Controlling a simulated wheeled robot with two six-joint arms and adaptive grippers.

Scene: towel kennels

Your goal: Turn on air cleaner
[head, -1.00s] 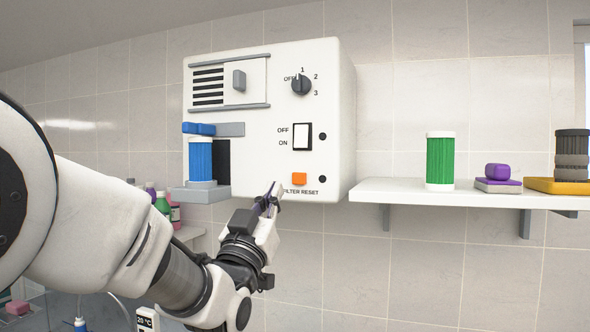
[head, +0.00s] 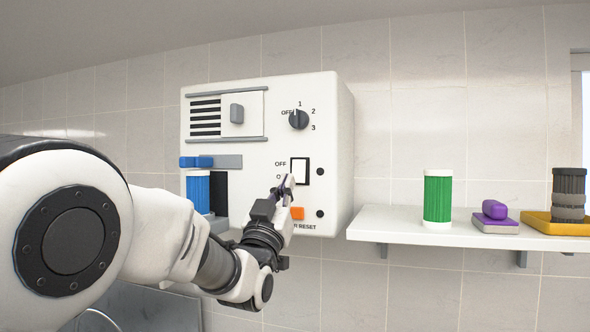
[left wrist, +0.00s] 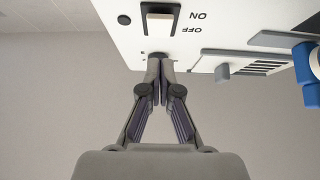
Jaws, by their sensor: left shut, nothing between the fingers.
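The air cleaner (head: 335,150) is a white box on the tiled wall. Its front has a white rocker switch (head: 300,171) in a black frame with OFF above ON, a dark dial (head: 298,119) marked OFF, 1, 2, 3, and an orange filter reset button (head: 297,213). My left gripper (head: 287,183) is shut and empty, by the switch's lower left, partly covering the ON label. In the left wrist view, the gripper (left wrist: 158,62) points toward the panel, with the switch (left wrist: 160,20) above it, upside down. Contact cannot be told. My right gripper is not in view.
A blue filter (head: 198,190) stands at the cleaner's left side below a blue-handled grey latch (head: 222,162). Two round lamps (head: 321,171) look dark. A white shelf (head: 400,226) at right holds a green cylinder (head: 438,196), a purple piece (head: 495,209) and a dark cylinder (head: 569,190).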

